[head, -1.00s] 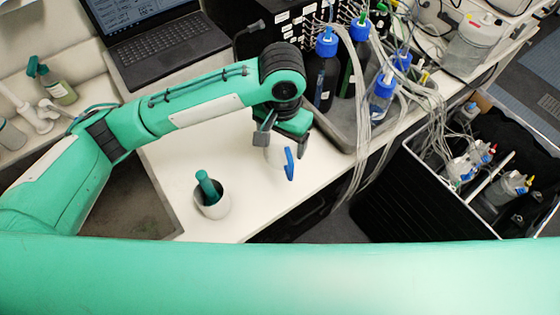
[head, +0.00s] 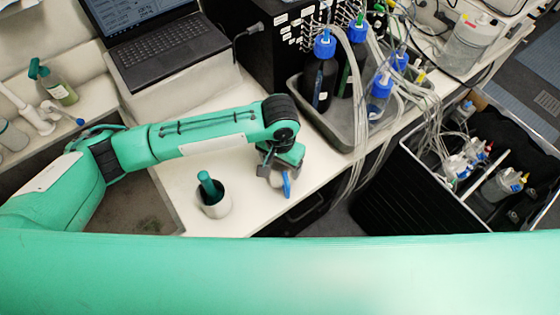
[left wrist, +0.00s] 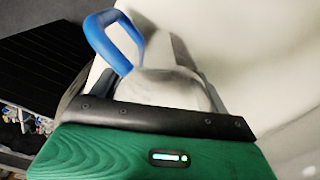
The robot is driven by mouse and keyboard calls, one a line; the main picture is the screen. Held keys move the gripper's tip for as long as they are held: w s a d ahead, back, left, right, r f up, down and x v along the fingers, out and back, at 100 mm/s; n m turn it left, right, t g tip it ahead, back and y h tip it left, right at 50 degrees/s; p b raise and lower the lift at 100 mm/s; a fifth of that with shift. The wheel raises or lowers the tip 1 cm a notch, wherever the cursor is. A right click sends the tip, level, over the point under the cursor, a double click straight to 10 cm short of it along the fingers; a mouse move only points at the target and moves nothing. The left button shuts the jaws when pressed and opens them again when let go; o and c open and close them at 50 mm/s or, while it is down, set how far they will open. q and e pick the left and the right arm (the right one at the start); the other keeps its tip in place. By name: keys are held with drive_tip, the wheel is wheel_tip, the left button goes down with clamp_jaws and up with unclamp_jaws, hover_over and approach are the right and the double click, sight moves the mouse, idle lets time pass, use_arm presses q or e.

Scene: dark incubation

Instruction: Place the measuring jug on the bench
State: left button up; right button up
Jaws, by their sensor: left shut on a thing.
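The measuring jug is pale with a blue handle (head: 286,185); in the head view my gripper hides most of its body. In the left wrist view the jug (left wrist: 168,88) sits between the fingers, with its blue handle at the upper left. My left gripper (head: 276,172) is shut on the jug, low over the white bench (head: 244,192) and near its front edge. I cannot tell whether the jug's base touches the bench. The bench also fills the upper right of the left wrist view (left wrist: 225,35). My right gripper is not in view.
A white mortar (head: 215,211) with a green pestle stands left of the jug. A grey tray (head: 345,130) with blue-capped bottles and tubing lies behind to the right. A laptop (head: 165,50) stands at the back. A black crate (head: 425,190) stands beyond the bench edge.

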use_arm(q)
drive_tip(key=o, duration=1)
drive_tip(key=shift+f, duration=0.1)
drive_tip(key=shift+r, duration=0.35)
wheel_tip(320, 180, up, 12)
drive_tip(key=b, duration=0.2)
drive_tip(key=shift+f+b, duration=0.2)
drive_tip(key=shift+b, duration=0.15)
